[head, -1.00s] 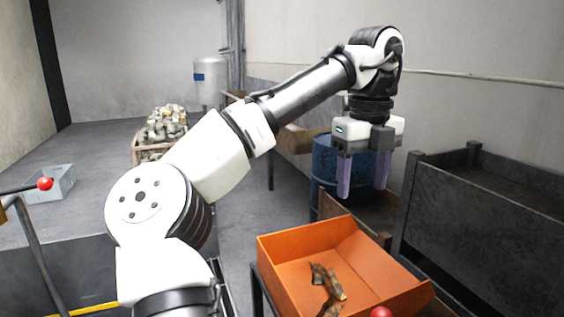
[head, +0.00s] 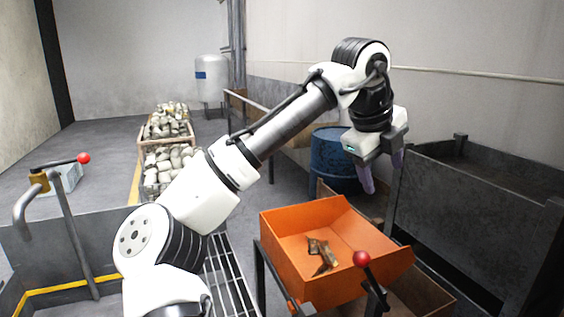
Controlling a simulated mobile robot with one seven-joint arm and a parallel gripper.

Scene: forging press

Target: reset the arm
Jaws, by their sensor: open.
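My arm rises from the bottom left and reaches up to the right across the middle of the head view. My gripper (head: 381,178) hangs at its end, tilted, with its purple fingers pointing down. It is empty and open, in the air above and beyond the back right part of the orange tray (head: 290,270).
The orange tray holds a few brownish metal pieces (head: 322,256). A red-knobbed lever (head: 361,259) stands at its front, another (head: 83,158) at left. A blue barrel (head: 332,160) and a dark metal bin (head: 470,215) stand behind and right. Crates of metal parts (head: 168,165) stand back left.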

